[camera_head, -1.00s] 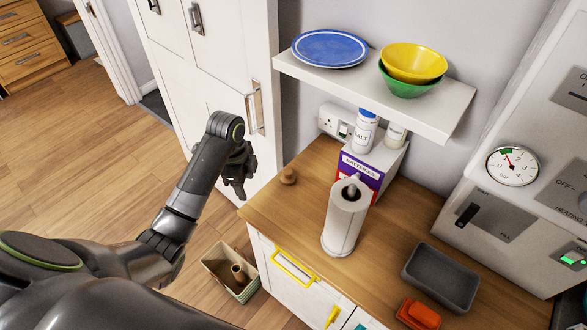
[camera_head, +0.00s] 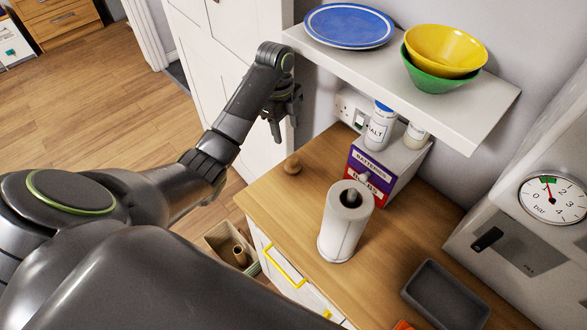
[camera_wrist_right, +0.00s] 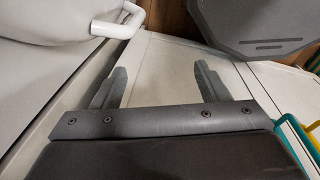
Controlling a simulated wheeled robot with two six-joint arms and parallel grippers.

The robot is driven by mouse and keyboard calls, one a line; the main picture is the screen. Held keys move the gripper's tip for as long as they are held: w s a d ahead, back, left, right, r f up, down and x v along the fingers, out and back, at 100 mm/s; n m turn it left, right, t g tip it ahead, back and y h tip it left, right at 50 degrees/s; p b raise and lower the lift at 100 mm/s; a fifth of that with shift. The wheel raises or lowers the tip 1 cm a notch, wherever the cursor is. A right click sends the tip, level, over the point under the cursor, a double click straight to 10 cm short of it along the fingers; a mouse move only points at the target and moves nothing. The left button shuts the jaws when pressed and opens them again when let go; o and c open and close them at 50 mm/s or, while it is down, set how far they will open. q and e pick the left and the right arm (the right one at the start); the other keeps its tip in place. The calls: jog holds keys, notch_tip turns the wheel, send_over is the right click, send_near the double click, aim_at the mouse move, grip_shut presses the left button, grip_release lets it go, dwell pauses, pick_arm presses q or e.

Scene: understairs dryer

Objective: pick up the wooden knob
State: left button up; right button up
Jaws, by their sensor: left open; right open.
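The wooden knob (camera_head: 292,166) is a small round brown piece standing on the wooden worktop (camera_head: 325,158), near its back left corner in the head view. My left gripper (camera_head: 284,128) is open and empty, pointing down. In the picture it appears just above and left of the knob, apart from it. My right gripper (camera_wrist_right: 155,85) shows in the right wrist view, open with nothing between its fingers, over pale cabinet panels. The knob does not show in that view.
A paper towel roll (camera_head: 345,222) and a battery box (camera_head: 372,172) stand right of the knob. A shelf (camera_head: 455,112) with a blue plate (camera_head: 350,25) and bowls (camera_head: 443,52) overhangs the back. A grey tray (camera_head: 447,294) lies front right. A bin (camera_head: 222,237) stands on the floor.

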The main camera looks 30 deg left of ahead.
aim_at(292, 159)
pick_arm(q)
notch_tip(292, 159, down, 4)
jog(key=b, duration=0.2)
jog(key=shift+d+b, duration=0.1)
jog(key=shift+b, duration=0.3)
jog(key=shift+s+d+f+b, duration=0.1)
jog(key=shift+d+f+b, duration=0.1)
jog(key=shift+f+b, duration=0.85)
jog(key=shift+d+f+p, duration=0.1)
jog(key=shift+f+p, duration=0.45)
jog(key=shift+p, duration=0.35)
jog(key=shift+d+f, duration=0.1)
jog(key=shift+f, duration=0.45)
jog(key=f+p, duration=0.1)
jog(key=f, duration=0.3)
jog(key=shift+w+d+p, duration=0.2)
jog(key=shift+d+p, duration=0.2)
jog(key=shift+f, duration=0.45)
pick_arm(e)
jog(key=shift+w+d+f, duration=0.25)
jog(key=shift+w+f, duration=0.75)
jog(key=shift+w, duration=0.15)
pick_arm(q)
jog(key=c, duration=1)
pick_arm(e)
jog(key=shift+a, duration=0.2)
